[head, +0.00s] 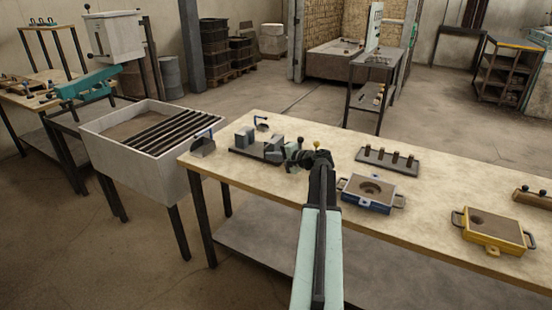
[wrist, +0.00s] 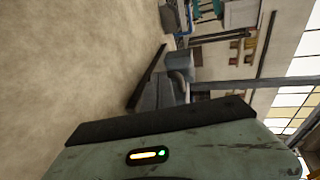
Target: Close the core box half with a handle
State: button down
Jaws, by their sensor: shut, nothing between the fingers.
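The core box (head: 250,152) sits on the left part of the near table, a dark base plate with two grey block halves. The left half (head: 244,137) and the right half (head: 272,144) stand apart with a gap between them. My gripper (head: 291,156) is at the right end of the core box, close beside the right half; I cannot tell whether it touches. Its fingers are shut and empty. My arm hides part of that end, and I cannot clearly make out the handle. The wrist view shows grey blocks (wrist: 150,92) on the dark plate, turned sideways; the fingertips are not clear there.
A pegged rack (head: 387,160), a blue flask (head: 369,190) and a yellow flask (head: 492,229) stand to the right. Bare tabletop (head: 335,137) lies behind my gripper.

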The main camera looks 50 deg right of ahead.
jog(key=w, duration=0.2)
jog(key=w+a, duration=0.1)
jog(key=w, duration=0.2)
jog(key=shift+w+a, duration=0.15)
jog(key=shift+w, duration=0.1)
jog(key=shift+r, duration=0.1)
jog(key=shift+a, duration=0.1)
jog(key=shift+s, duration=0.4)
jog(key=p+v, duration=0.1)
jog(key=v, duration=0.3)
jog(key=p+v, duration=0.1)
jog(key=v, duration=0.4)
jog(key=f+p+v, duration=0.1)
jog(key=v, duration=0.3)
jog(key=shift+s, duration=0.45)
